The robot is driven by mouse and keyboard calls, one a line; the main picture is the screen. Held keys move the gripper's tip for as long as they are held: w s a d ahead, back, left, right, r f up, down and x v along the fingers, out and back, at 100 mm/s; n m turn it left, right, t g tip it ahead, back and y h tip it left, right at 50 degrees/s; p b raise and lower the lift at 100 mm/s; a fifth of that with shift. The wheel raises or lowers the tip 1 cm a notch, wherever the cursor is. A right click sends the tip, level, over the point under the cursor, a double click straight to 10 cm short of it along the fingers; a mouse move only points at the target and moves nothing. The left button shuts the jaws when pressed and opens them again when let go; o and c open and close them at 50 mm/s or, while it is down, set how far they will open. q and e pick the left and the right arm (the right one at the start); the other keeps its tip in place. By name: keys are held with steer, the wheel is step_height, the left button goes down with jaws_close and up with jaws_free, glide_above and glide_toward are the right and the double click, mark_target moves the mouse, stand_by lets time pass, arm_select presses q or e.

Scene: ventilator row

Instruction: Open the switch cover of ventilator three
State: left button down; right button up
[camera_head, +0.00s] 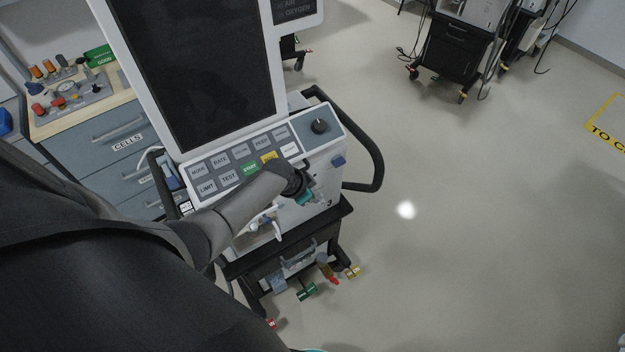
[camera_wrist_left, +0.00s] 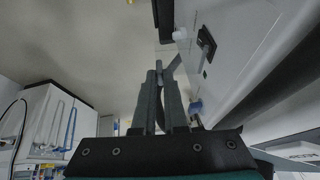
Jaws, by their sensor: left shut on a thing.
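The ventilator (camera_head: 325,155), with a "3" on its lower front, stands in the middle of the head view. It has a large dark screen (camera_head: 200,65) and a button panel (camera_head: 245,160). My left gripper (camera_head: 309,192) is at the ventilator's front, below the panel's right part. In the left wrist view my left gripper (camera_wrist_left: 159,72) is shut on a small grey piece (camera_wrist_left: 173,66) beside the white front; I take it to be the switch cover, but its hinge and how far it stands open are unclear. A black fitting (camera_wrist_left: 206,44) shows on the front nearby. My right gripper is not in view.
A black handle rail (camera_head: 376,160) curves around the ventilator's right side. A drawer cabinet (camera_head: 110,130) marked "CELLS" stands at the left. The floor (camera_head: 480,220) at the right is clear, with another cart (camera_head: 455,50) behind.

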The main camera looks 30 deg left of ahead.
arm_select(q)
steer(key=shift+a+r+h, duration=0.2)
steer(key=shift+r+h, duration=0.05)
steer(key=shift+h, duration=0.15)
stand_by(0.3)
steer(key=c, duration=1)
jaws_free()
steer(key=shift+o, duration=0.2)
steer(key=shift+r, duration=0.15)
steer(key=p+v, duration=0.2)
steer(key=v, duration=1.3)
steer(key=shift+w+p, duration=0.2)
steer(key=shift+p, duration=0.15)
steer(key=shift+r, duration=0.1)
